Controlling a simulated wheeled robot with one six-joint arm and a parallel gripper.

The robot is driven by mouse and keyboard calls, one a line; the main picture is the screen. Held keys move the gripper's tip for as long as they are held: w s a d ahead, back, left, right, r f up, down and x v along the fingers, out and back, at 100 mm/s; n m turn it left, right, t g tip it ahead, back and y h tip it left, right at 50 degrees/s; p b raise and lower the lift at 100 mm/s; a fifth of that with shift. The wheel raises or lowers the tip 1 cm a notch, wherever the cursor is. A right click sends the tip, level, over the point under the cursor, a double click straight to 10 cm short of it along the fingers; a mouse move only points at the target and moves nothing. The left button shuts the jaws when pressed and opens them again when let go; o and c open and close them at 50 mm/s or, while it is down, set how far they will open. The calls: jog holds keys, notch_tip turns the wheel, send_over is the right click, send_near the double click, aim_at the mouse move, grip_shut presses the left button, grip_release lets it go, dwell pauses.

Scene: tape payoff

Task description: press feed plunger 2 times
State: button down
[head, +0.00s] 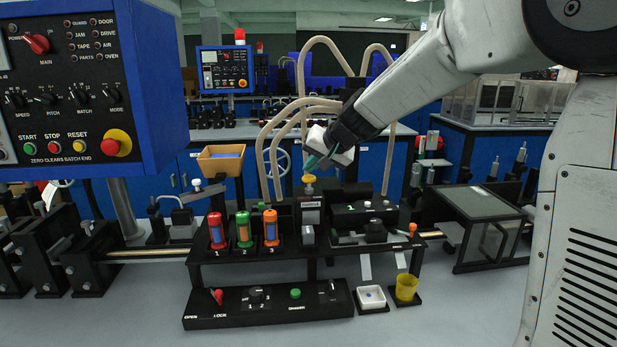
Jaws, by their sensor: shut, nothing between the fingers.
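A yellow knob (309,182) stands upright on a dark block with a small, hard-to-read label, near the middle of the black station. It looks like the feed plunger. My gripper (311,163) hangs just above and slightly right of this knob, reaching down from the upper right, with teal fingertips. It is shut and empty. A small gap seems to separate the fingertips from the knob, but from this one view I cannot be sure of the depth.
Red, green and orange numbered cylinders (244,229) stand to the left. Beige hoses (276,150) arch close behind the gripper. A black unit (363,213) sits right of the knob. A white tray (371,297) and yellow cup (406,287) are at the front right.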

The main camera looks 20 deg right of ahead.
aim_at(312, 178)
jog(key=shift+f, duration=1.4)
dwell(1.3)
jog(key=shift+r, duration=1.7)
jog(key=shift+r, duration=0.1)
jog(key=shift+r, duration=2.45)
